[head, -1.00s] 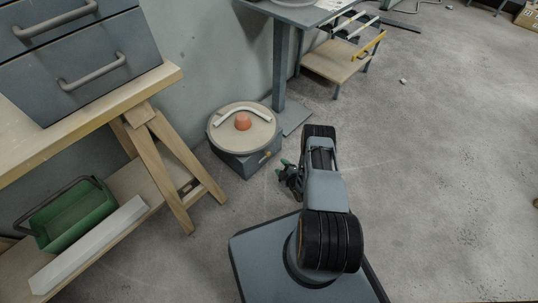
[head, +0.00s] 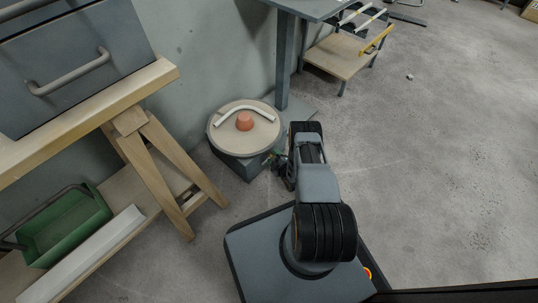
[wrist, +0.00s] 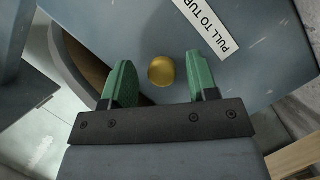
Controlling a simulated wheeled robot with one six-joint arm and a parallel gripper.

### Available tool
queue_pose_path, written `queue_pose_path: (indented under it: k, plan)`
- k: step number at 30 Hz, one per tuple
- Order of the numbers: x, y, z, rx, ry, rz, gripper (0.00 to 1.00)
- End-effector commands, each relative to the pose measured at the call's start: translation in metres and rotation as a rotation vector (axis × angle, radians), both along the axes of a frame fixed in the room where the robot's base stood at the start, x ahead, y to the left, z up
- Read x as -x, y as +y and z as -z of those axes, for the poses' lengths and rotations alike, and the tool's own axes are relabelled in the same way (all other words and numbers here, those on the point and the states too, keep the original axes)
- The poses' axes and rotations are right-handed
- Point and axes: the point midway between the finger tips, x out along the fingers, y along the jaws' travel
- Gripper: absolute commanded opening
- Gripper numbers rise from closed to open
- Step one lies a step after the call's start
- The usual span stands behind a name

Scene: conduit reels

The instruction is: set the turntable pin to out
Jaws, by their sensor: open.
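The turntable (head: 262,137) is a round pale disc on a grey box base (head: 236,165), on the floor left of my arm. Its pin shows in the wrist view as a round brass knob (wrist: 161,71) on the grey box face, beside a white label (wrist: 207,24) reading "PULL TO TUR…". My gripper (wrist: 159,60) is open, its green fingers on either side of the knob with gaps between. In the head view my gripper (head: 279,163) is at the box's right side, and the pin is hard to make out there. How far the pin sticks out is unclear.
An orange cone-like piece (head: 244,121) and a white bent conduit (head: 246,111) lie on the disc. A wooden trestle bench (head: 130,122) with a green bin (head: 66,228) stands at left. A grey table post (head: 282,62) rises behind.

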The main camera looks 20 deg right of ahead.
Motion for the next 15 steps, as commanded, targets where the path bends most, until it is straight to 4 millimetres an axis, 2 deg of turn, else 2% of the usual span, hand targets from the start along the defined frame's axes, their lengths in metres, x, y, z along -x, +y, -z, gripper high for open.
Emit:
queue_pose_path:
  k: [14, 15]
  plan:
    - [-0.0055, 0.0103, 0.0016, -0.001, 0.001, -0.017, 0.54]
    - [-0.0055, 0.0104, 0.0016, -0.001, 0.001, -0.017, 0.50]
